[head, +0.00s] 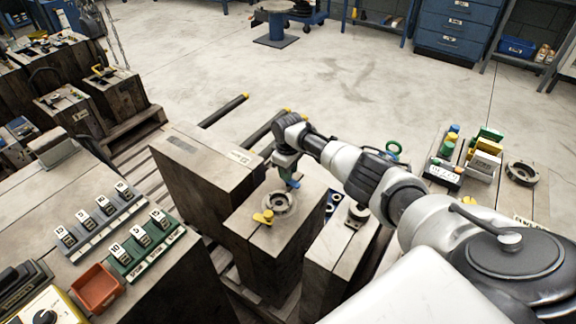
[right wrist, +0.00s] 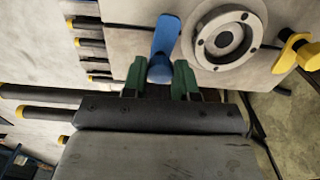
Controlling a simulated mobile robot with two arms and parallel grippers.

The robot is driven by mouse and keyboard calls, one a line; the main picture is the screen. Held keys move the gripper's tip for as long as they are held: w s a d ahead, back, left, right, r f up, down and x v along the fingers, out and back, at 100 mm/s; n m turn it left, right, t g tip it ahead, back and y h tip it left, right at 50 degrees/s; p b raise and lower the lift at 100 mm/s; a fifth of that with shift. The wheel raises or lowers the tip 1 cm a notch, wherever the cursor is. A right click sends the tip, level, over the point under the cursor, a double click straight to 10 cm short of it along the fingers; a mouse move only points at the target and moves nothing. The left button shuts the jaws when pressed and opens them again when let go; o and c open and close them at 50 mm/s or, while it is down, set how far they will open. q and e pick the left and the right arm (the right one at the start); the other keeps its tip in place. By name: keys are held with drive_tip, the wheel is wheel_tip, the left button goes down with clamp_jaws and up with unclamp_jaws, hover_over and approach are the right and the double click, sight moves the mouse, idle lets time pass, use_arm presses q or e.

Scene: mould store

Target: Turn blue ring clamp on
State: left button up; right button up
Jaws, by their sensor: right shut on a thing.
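The blue ring clamp (head: 293,184) stands beside a round metal ring (head: 280,206) on top of a block-shaped mould. In the right wrist view the blue clamp (right wrist: 163,46) lies between the green fingers, its wide end close to the ring (right wrist: 229,38). My right gripper (head: 287,165) is shut on the blue clamp from above; it also shows in the right wrist view (right wrist: 160,80). A yellow clamp (head: 264,217) sits on the other side of the ring and shows in the right wrist view too (right wrist: 298,50). My left gripper is not in view.
A taller block (head: 190,160) stands to the left and another block (head: 340,245) to the right. A bench at left holds numbered racks and a red tray (head: 97,287). A green ring (head: 393,147) shows behind my right arm.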

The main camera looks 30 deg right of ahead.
drive_tip(key=m+p, duration=0.2)
drive_tip(key=m, duration=0.1)
drive_tip(key=shift+r+m, duration=0.15)
drive_tip(key=shift+m, duration=0.75)
drive_tip(key=m+p, duration=0.1)
drive_tip(key=m, duration=0.1)
drive_tip(key=shift+m, duration=0.3)
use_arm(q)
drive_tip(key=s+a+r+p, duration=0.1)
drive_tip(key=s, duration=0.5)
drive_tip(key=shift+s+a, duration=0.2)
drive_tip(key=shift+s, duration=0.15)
use_arm(e)
drive_tip(key=shift+m, duration=2.5)
drive_tip(key=o, duration=0.9)
drive_tip(key=shift+o, duration=0.2)
